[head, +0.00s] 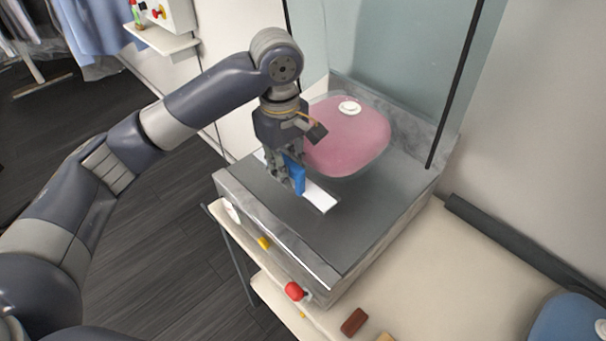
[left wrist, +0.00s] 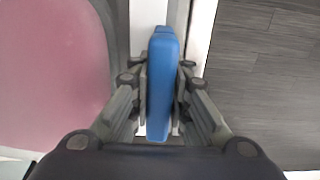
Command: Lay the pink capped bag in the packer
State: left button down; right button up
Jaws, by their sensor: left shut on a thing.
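The pink capped bag (head: 345,140), rounded with a white cap on top, lies on the dark bed of the grey packer (head: 365,215). My left gripper (head: 290,185) is over the packer's left part, beside the bag. It is shut on a blue block-like piece (head: 297,176), which has a flat white part (head: 318,197) close by on the right. In the left wrist view the blue piece (left wrist: 161,85) stands between the fingers, and the pink bag (left wrist: 55,80) is to the left, apart from them. My right gripper is not in view.
A clear panel (head: 400,50) stands behind the packer bed. A red knob (head: 294,291) is on its front. The pale table (head: 440,270) holds a blue capped bag (head: 568,318) and a small brown block (head: 354,321). Garments (head: 90,30) hang at the upper left.

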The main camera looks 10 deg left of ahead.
pick_arm(q)
jog(key=w, duration=0.1)
jog(key=w+d, duration=0.1)
jog(key=w+d+p, duration=0.1)
jog(key=shift+w+d, duration=0.25)
jog(key=shift+w, duration=0.15)
notch_tip(320, 180, down, 2)
jog(key=shift+f+p, duration=0.25)
jog(key=shift+p, duration=0.1)
jog(key=shift+f, duration=0.25)
jog(key=shift+s+a+f, duration=0.1)
jog(key=shift+s+f, duration=0.05)
jog(key=shift+f, duration=0.25)
notch_tip(320, 180, down, 2)
jog(key=shift+f+p, duration=0.15)
jog(key=shift+p, duration=0.65)
jog(key=shift+w+f, duration=0.2)
jog(key=shift+f, duration=0.25)
jog(key=c, duration=1.9)
grip_release()
jog(key=shift+f, duration=0.15)
jog(key=o, duration=0.4)
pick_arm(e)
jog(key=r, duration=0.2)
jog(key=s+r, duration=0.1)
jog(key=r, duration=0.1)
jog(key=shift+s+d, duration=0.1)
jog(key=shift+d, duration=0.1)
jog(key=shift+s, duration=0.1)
